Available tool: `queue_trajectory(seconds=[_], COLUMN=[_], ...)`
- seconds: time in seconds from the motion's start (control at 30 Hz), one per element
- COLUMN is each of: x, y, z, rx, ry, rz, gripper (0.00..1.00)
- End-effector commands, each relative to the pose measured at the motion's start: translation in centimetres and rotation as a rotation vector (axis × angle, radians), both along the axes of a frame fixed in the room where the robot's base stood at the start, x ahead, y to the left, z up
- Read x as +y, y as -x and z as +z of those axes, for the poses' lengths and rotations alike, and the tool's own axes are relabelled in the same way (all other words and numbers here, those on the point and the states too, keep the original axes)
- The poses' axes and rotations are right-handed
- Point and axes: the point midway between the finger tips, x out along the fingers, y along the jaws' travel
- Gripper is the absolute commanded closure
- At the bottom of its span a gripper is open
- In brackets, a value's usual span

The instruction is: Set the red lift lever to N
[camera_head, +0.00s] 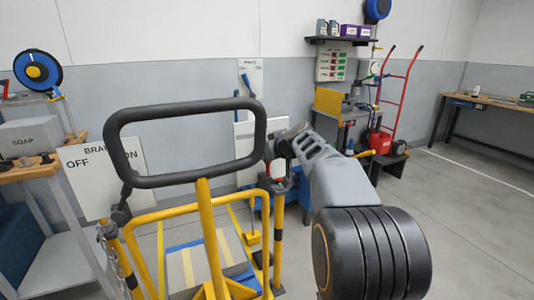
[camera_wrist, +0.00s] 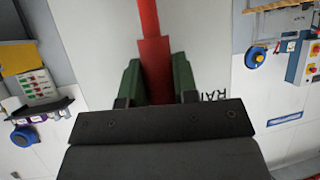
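The red lift lever (camera_wrist: 155,70) stands in front of a white plate (camera_wrist: 100,35) in the wrist view. Its thinner part runs up to the top edge. My gripper (camera_wrist: 157,82) has a green finger on each side of the lever, with no clear gap, and appears shut on it. Letters "RAI" show on the plate to the right; the rest of the lettering is hidden. In the head view, my gripper (camera_head: 274,152) is at the white plate (camera_head: 247,135), with a little red of the lever below it. The lever's position against its marks cannot be read.
A black looped handle (camera_head: 185,108) and yellow rails (camera_head: 205,225) stand close in front. A white brake panel (camera_head: 105,165) marked OFF and ON is at left, beside a wooden bench (camera_head: 30,170). A red hand truck (camera_head: 395,90) stands behind. Floor at right is clear.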

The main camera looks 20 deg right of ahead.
Motion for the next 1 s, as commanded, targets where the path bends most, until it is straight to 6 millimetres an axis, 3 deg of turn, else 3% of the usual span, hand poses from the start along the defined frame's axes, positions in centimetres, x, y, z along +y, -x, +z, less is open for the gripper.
queue_trajectory(seconds=[0.27, 0.57, 0.73, 1.0], x=[0.1, 0.0, -0.4, -1.4], y=[0.0, 0.3, 2.2, 7.0], z=[0.0, 0.3, 1.5, 4.3], rx=[-0.001, -0.001, -0.003, -0.004], ry=[0.002, 0.002, 0.002, 0.003], rz=[0.001, 0.001, -0.001, -0.002], gripper=[0.47, 0.47, 0.47, 0.47])
